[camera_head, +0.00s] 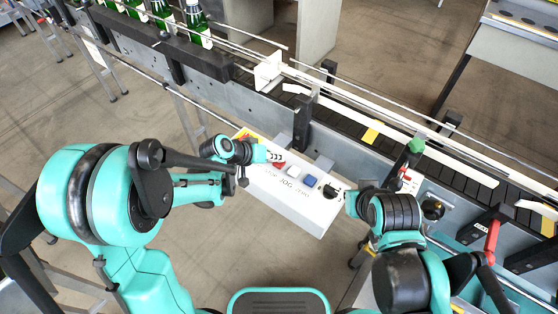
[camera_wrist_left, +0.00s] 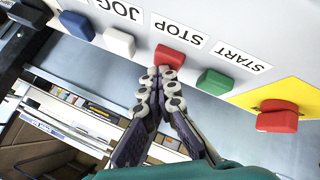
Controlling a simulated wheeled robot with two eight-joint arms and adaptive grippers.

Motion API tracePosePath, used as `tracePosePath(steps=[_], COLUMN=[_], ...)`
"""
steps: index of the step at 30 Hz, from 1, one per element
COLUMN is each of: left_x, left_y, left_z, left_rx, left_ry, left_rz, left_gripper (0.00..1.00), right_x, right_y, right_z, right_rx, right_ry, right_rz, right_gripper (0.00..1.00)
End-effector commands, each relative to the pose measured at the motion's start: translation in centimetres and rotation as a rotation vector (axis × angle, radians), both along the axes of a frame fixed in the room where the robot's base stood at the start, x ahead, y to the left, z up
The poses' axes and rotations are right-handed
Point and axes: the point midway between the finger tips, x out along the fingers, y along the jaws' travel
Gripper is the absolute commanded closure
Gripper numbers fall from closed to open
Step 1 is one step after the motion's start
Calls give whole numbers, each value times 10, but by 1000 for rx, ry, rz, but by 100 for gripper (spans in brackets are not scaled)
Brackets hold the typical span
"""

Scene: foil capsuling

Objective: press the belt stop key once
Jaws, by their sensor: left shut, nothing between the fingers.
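The red stop key (camera_wrist_left: 169,56) sits under the STOP label on the white control box (camera_head: 267,191), between the green start key (camera_wrist_left: 214,82) and the white jog key (camera_wrist_left: 119,42). My left gripper (camera_wrist_left: 161,72) is shut and empty, its fingertips at the red key's near edge. I cannot tell whether they touch it or whether it is pressed in. In the head view my left gripper (camera_head: 272,157) is beside the same red key (camera_head: 279,164). My right gripper (camera_head: 343,192) is near the box's right end; its fingers are too small to read.
A red emergency button (camera_wrist_left: 277,116) on a yellow plate is beyond the green key. A blue key (camera_head: 310,180) is right of the jog key. The conveyor (camera_head: 345,121) runs behind the box, with green bottles (camera_head: 197,24) at the far left.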

Motion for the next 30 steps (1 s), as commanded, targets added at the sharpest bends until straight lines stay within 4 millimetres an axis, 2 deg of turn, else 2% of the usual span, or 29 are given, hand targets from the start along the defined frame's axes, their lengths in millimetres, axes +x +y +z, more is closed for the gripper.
tracePosePath(steps=[12,24,30], left_x=[0,0,0], left_y=[0,0,0], left_z=[19,21,37], left_rx=[0,0,0], left_ry=[0,0,0], left_rz=[0,0,0], left_gripper=[100,100,100], right_x=[0,0,0], right_y=[0,0,0], right_z=[14,15,28], right_rx=[0,0,0], right_ry=[0,0,0], right_rz=[0,0,0], right_gripper=[100,100,100])
